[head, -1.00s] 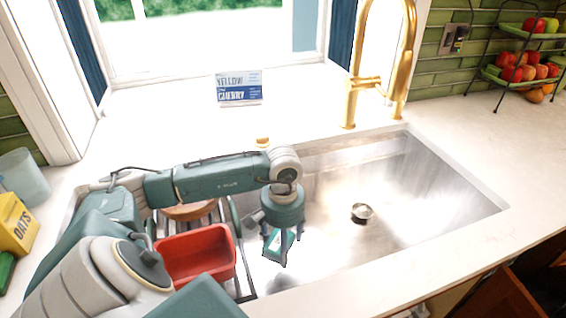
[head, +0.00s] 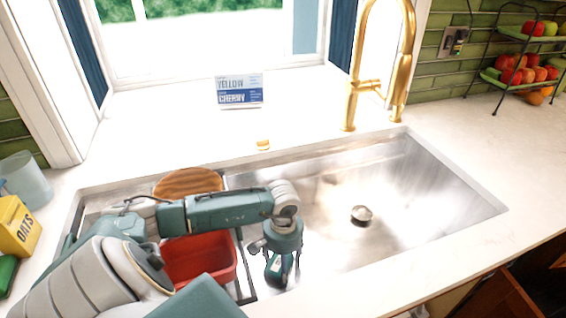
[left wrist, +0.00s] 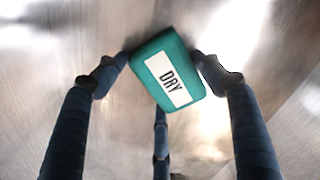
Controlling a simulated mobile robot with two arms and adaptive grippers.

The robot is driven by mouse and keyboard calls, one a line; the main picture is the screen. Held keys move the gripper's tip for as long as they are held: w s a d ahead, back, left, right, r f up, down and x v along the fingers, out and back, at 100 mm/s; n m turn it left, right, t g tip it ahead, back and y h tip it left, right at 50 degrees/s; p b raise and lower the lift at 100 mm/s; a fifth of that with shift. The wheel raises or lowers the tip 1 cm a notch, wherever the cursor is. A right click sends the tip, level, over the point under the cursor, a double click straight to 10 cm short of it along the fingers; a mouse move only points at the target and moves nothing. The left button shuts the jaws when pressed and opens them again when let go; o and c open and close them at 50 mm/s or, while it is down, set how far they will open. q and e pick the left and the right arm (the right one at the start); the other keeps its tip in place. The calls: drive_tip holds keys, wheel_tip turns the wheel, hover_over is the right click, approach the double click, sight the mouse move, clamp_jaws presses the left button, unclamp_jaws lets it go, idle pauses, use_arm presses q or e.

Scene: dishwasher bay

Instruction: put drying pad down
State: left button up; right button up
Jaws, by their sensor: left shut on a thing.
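The drying pad (left wrist: 160,52) is a small teal block with a white label reading DRY. In the left wrist view it sits tilted between the dark fingers of my left gripper (left wrist: 163,68), which is shut on it. In the head view my left gripper (head: 281,268) points down over the left part of the steel sink (head: 335,235), just right of the rack and red tub. The pad (head: 275,272) shows there only in part, between the fingers. I cannot tell whether it touches the sink floor. My right gripper is not in view.
A red tub (head: 205,262) and a round wooden board (head: 185,181) are at the sink's left side. A gold faucet (head: 350,95) stands behind the sink, with a blue and white box (head: 239,91) on the sill. The sink's right part is clear around the drain (head: 361,214).

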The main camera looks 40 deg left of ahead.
use_arm(q)
drive_tip(key=shift+f, duration=0.2)
drive_tip(key=o, duration=1.1)
drive_tip(key=shift+r, duration=0.15)
drive_tip(key=shift+r+p, duration=0.2)
drive_tip(key=shift+p, duration=0.15)
wheel_tip(320, 180, up, 12)
drive_tip(key=b, duration=0.2)
drive_tip(key=shift+f, duration=0.1)
